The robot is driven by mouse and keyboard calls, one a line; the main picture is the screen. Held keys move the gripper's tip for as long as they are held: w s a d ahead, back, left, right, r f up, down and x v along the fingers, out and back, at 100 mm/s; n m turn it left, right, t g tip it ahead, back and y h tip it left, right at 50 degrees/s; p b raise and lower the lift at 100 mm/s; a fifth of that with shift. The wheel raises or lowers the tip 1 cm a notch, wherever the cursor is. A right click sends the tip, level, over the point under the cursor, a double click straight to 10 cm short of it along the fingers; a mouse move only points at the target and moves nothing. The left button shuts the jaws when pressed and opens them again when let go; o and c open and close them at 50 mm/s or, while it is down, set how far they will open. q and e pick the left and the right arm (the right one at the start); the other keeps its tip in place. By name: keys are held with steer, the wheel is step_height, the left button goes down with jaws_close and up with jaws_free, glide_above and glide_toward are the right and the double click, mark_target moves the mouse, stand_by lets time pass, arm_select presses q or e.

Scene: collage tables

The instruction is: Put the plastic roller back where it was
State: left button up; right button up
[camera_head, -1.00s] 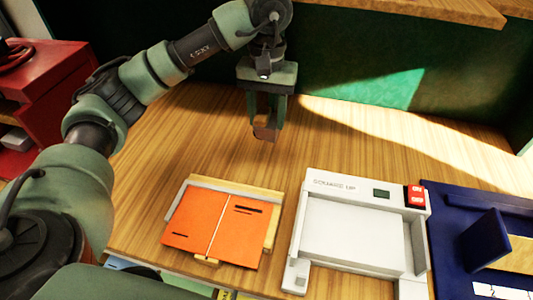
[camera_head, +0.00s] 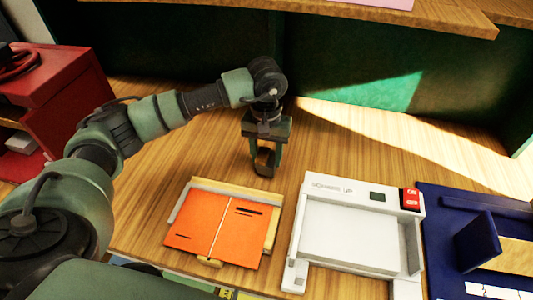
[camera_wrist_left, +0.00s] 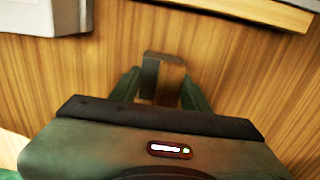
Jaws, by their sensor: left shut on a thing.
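My left gripper (camera_head: 267,166) hangs above the wooden table, just behind the orange board. It is shut on a small brown-grey piece, which I take for the plastic roller (camera_head: 265,160). In the left wrist view the piece (camera_wrist_left: 162,68) shows as a blocky, bent shape between the two green fingers (camera_wrist_left: 160,90). The fingers and the gripper body hide part of it. I cannot tell whether it touches the table. My right gripper is not in view.
The orange board (camera_head: 215,225) lies in a wood-edged frame in front of the gripper. A white tray-like device (camera_head: 350,190) with red buttons stands to its right, then a dark blue board (camera_head: 440,230). A red cabinet (camera_head: 75,85) is at left. The wood behind the white device is clear.

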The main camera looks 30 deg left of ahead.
mark_target(267, 154)
arm_select(q)
steer(key=shift+f+b, duration=0.3)
steer(key=shift+b, duration=0.15)
steer(key=o, duration=1.3)
steer(key=shift+s, duration=0.1)
steer(key=shift+c, duration=0.2)
steer(key=shift+r+p, duration=0.4)
steer(key=shift+p, duration=0.1)
steer(key=shift+r, duration=0.3)
step_height(267, 154, up, 11)
steer(key=b, duration=0.3)
steer(key=shift+r, duration=0.15)
